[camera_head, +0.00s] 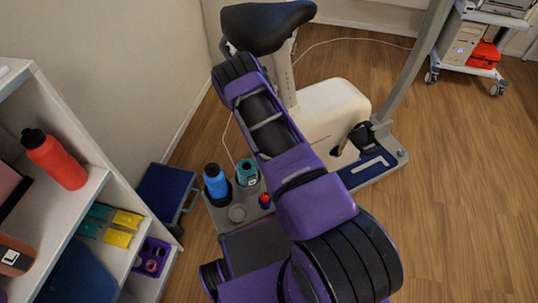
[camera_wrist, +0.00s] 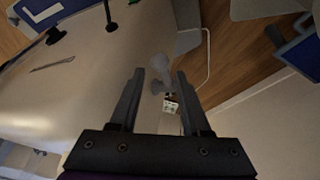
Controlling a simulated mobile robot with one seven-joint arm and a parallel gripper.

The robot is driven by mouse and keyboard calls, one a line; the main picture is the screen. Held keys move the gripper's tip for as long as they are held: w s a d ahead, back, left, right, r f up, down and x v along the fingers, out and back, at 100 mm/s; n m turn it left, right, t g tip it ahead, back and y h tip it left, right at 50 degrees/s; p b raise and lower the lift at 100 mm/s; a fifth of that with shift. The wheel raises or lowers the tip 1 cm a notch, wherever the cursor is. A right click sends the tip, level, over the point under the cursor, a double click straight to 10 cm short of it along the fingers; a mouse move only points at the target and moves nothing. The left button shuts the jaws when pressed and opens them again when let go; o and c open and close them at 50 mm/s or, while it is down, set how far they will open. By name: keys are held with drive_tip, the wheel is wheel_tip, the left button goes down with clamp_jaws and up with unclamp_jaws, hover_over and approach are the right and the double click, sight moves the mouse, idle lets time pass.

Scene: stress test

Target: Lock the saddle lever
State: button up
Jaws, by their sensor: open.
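The exercise bike's black saddle (camera_head: 266,26) sits on a pale seat post (camera_head: 282,72) above the white bike body (camera_head: 330,112). My arm reaches up to just below the saddle in the head view, where its links hide the gripper. In the wrist view my gripper (camera_wrist: 160,73) is open, with two dark fingers apart. A small grey, knob-like part (camera_wrist: 161,65), possibly the saddle lever, shows between and beyond the fingertips; contact is not clear. A small white tag with marks (camera_wrist: 170,106) shows between the fingers. Whether the lever is locked cannot be told.
A shelf unit (camera_head: 112,190) with a red bottle (camera_head: 54,160) stands at the left. A blue bottle (camera_head: 215,181) and a teal container (camera_head: 247,173) stand on a grey floor tray. A white cart (camera_head: 468,62) is at the back right. Wood floor right of the bike is clear.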

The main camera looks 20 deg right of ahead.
drive_tip(key=shift+b+x, duration=0.5)
drive_tip(key=shift+x, duration=2.3)
clamp_jaws()
